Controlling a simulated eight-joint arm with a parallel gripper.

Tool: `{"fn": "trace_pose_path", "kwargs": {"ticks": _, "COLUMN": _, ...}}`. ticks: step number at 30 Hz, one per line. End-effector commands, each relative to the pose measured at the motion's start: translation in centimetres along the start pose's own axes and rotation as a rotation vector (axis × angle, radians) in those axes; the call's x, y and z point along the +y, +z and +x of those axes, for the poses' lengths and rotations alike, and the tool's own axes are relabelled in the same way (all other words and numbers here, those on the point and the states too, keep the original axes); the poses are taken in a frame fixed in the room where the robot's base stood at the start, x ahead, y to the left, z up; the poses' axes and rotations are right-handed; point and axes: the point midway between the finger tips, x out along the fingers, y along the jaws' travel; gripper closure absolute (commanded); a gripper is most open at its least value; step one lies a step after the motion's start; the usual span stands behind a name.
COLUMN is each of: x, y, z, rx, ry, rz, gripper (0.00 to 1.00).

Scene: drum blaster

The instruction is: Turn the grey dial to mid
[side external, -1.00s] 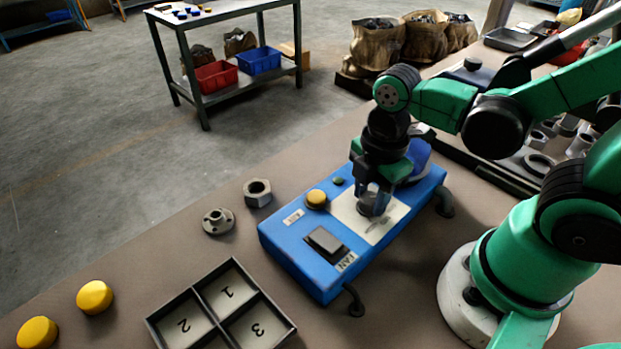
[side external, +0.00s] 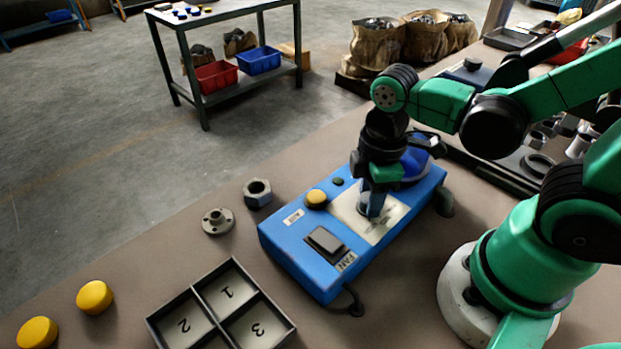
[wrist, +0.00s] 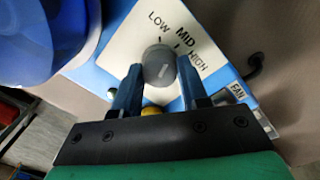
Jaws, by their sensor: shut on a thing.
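The grey dial (wrist: 158,65) sits on a white plate (wrist: 122,47) marked LOW, MID and HIGH on top of the blue panel box (side external: 300,255). My gripper (wrist: 160,82) points down over the plate, with one finger on each side of the dial, shut on it. In the wrist view MID lies just beyond the dial, with LOW to its left and HIGH to its right. I cannot clearly tell which mark the dial points to. In the side view my fingers (side external: 373,203) mostly hide the dial.
The box also carries a yellow button (side external: 316,199), a small green button (side external: 338,182), a FAN rocker switch (side external: 325,241) and a blue dome (wrist: 72,25) close beside my gripper. A numbered tray (side external: 222,310), a nut (side external: 257,193) and a flange (side external: 218,221) lie nearby.

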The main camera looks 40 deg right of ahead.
Motion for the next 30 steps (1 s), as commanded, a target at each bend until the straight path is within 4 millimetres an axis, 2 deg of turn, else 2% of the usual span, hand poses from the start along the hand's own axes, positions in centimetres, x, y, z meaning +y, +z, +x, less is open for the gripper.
{"fn": "trace_pose_path", "kwargs": {"ticks": 13, "x": 0.02, "y": -0.04, "z": 0.01, "rx": -0.008, "ry": 0.001, "rz": 0.264, "gripper": 1.0}}
{"fn": "trace_pose_path", "kwargs": {"ticks": 30, "x": 0.02, "y": -0.05, "z": 0.02, "rx": -0.009, "ry": 0.002, "rz": 0.318, "gripper": 1.0}}
